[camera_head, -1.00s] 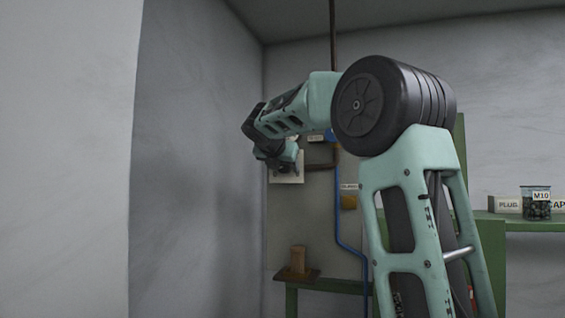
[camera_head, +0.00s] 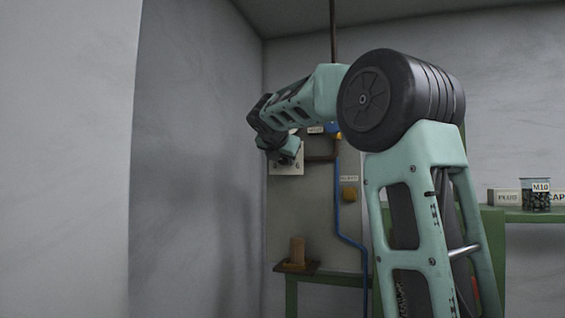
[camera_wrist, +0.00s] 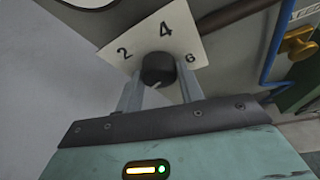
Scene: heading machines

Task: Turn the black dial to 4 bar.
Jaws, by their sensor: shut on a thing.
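The black dial (camera_wrist: 157,66) sits on a white plate (camera_wrist: 128,47) marked 2, 4 and 6. In the wrist view the 4 is above the dial, the 2 to its upper left and the 6 to its right. My gripper (camera_wrist: 159,78) has one grey finger on each side of the dial and is shut on it. A pale mark shows low on the dial; I cannot tell which number the dial points to. In the head view the plate (camera_head: 294,170) is on the back panel, and my wrist hides the dial.
A brown pipe (camera_wrist: 235,14) and a blue pipe (camera_wrist: 277,45) run right of the plate. A yellow valve handle (camera_wrist: 298,43) is farther right. A grey wall (camera_head: 190,150) stands close on the left. A green bench (camera_head: 325,282) with a wooden block (camera_head: 297,250) is below.

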